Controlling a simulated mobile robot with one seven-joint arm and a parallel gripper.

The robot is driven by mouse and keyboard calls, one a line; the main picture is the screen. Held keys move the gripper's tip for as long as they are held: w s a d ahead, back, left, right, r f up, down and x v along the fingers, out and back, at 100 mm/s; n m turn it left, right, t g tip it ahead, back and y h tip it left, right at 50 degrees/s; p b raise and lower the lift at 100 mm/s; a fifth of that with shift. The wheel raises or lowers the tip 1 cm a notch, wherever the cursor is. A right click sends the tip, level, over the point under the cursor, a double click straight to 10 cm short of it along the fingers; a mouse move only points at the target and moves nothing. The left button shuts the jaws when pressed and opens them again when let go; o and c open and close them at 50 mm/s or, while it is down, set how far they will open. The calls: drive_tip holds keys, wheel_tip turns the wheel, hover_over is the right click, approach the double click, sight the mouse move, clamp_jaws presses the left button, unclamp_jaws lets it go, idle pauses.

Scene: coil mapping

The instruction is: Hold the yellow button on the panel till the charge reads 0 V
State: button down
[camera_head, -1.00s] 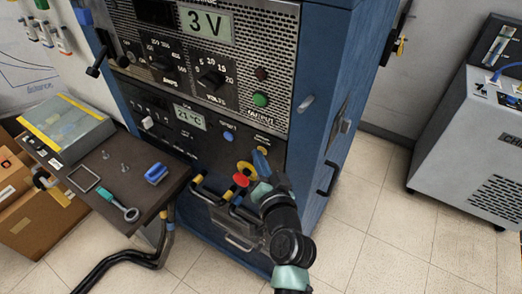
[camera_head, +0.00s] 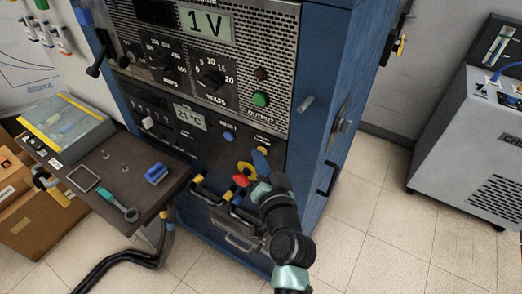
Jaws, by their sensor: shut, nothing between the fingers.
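The charge display (camera_head: 206,23) on the upper panel reads 1 V. A small yellow spot (camera_head: 263,149) shows at the fingertips, seemingly the edge of the yellow button. The rest of the button is hidden behind the fingers, so I cannot see how deep it sits.
A red knob (camera_head: 241,180) with a yellow collar sits just left of my gripper. A blue button (camera_head: 228,136) and a green button (camera_head: 261,99) are nearby. Black handles (camera_head: 207,193) stick out below. A side shelf (camera_head: 115,175) holds tools.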

drive_tip(key=shift+s+a+p, duration=0.3)
drive_tip(key=shift+s+a, duration=0.2)
drive_tip(key=shift+s, duration=0.15)
drive_tip(key=shift+s+a+p, duration=0.55)
drive_tip(key=shift+s+a, duration=0.2)
drive_tip(key=shift+s, duration=0.25)
drive_tip(key=shift+s+a+p, duration=0.5)
drive_tip(key=shift+s+a, duration=0.2)
drive_tip(key=shift+s, duration=0.3)
